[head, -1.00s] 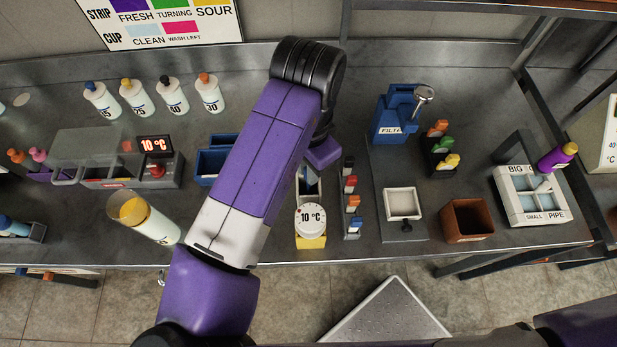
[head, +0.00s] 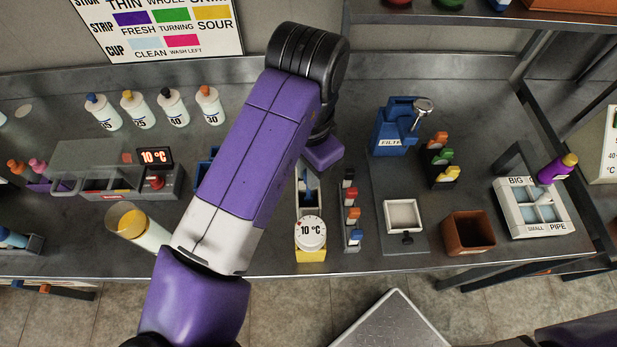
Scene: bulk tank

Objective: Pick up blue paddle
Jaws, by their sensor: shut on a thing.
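The purple end of my gripper (head: 323,153) shows below the black wrist, above the back of a narrow tray unit (head: 311,254) with a white "10 °C" dial and a yellow front. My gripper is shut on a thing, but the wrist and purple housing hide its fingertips. A slim blue piece, seemingly the blue paddle (head: 308,184), shows upright just below and left of the gripper, at the tray's opening. Where it meets the fingers is hidden, and I cannot tell whether its lower end is still inside.
A rack of colour-tipped pieces (head: 351,212) stands right of the tray unit. Farther right are a blue filter stand (head: 398,128), a brown box (head: 468,232) and a white compartment tray (head: 532,208).

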